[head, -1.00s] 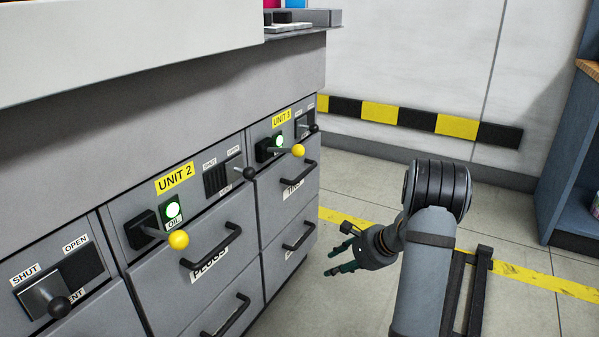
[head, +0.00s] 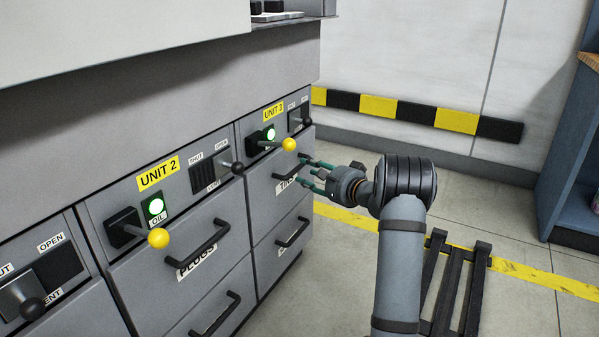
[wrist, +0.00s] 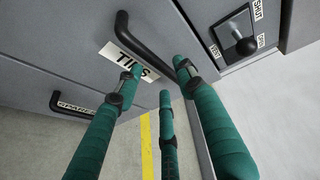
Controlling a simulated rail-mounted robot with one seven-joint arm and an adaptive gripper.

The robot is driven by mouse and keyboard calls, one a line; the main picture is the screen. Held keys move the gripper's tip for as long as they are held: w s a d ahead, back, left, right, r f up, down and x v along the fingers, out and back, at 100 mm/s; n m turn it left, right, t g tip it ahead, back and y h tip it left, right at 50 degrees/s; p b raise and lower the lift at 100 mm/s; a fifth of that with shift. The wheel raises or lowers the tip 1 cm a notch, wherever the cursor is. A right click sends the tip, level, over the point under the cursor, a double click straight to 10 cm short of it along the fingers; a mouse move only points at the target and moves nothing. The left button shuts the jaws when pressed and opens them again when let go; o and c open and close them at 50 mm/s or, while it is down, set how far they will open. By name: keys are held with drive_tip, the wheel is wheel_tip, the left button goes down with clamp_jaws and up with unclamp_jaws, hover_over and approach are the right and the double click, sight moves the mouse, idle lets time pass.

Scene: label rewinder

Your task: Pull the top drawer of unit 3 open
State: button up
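The top drawer of unit 3 (head: 262,187) is shut, under the yellow UNIT 3 sign (head: 273,112). Its black bar handle (head: 291,166) has a white label below, partly hidden by my fingers. My gripper (head: 314,173) is at the right end of this handle, its teal fingers spread and pointing at the drawer front. In the wrist view the handle (wrist: 146,42) lies just beyond the fingertips, and the label (wrist: 122,58) shows behind one finger. My gripper (wrist: 155,78) is open with nothing between its three fingers. I cannot tell whether a fingertip touches the handle.
A yellow-knobbed lever (head: 288,145) and a black-knobbed switch (head: 304,121) sit just above the drawer. The lower drawer's handle (head: 293,232) is below. Unit 2 (head: 160,173) stands to the left.

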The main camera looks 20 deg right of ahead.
sight(299, 169)
drive_tip(key=x, duration=0.5)
drive_tip(key=shift+b, duration=0.3)
drive_tip(key=c, duration=0.4)
clamp_jaws()
